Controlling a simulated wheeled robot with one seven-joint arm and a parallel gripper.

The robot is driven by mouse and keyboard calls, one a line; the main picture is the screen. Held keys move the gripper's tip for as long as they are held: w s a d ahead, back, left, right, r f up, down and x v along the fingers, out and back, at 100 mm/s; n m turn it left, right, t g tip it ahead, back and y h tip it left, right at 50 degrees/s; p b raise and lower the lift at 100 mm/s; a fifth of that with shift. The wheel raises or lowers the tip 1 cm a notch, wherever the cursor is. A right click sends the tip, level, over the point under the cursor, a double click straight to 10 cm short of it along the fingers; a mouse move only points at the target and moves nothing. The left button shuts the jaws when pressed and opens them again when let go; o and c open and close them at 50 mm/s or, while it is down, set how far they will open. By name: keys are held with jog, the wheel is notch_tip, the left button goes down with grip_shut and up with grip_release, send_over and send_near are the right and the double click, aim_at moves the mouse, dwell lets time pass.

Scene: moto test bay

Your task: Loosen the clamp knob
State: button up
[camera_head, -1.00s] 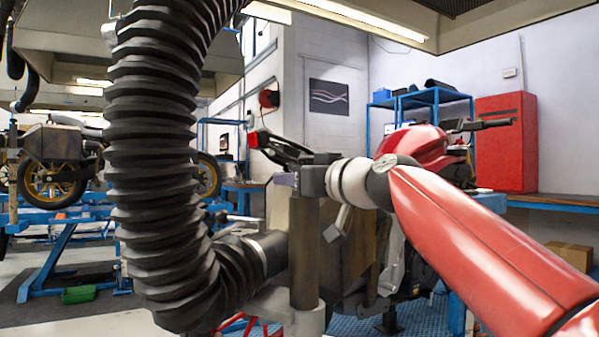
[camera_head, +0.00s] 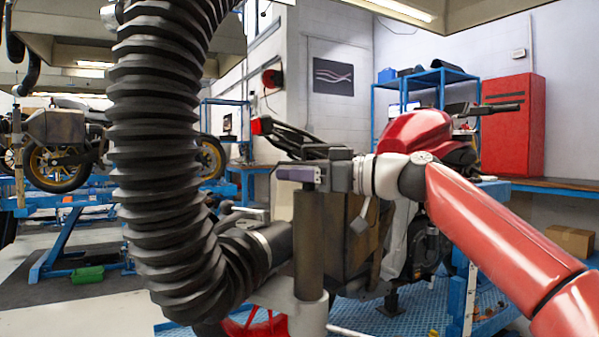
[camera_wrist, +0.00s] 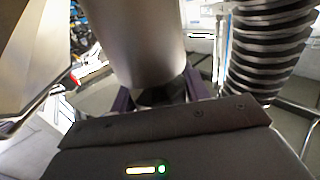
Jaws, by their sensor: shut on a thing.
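My gripper (camera_head: 298,173) is at the top of an upright grey-brown post (camera_head: 309,240) in the head view, with its purple fingers pointing left across the post. In the wrist view, its purple fingers (camera_wrist: 160,97) stand on both sides of a small dark piece, which looks like the clamp knob (camera_wrist: 160,94). The gripper is shut on it. The knob lies at the end of a broad metal cylinder (camera_wrist: 135,45). In the head view the knob is hidden, so its turn angle cannot be told.
A thick black ribbed hose (camera_head: 155,150) hangs close to the left of the post and bends up to it. A red motorbike (camera_head: 415,135) stands close behind my gripper. Blue lift stands and another motorbike (camera_head: 60,150) are at the far left.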

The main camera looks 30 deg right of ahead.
jog(key=shift+f, duration=0.15)
jog(key=o, duration=1)
jog(key=shift+s+d, duration=0.1)
jog(key=v, duration=0.7)
jog(key=shift+s+d+b, duration=0.2)
jog(key=shift+b, duration=0.15)
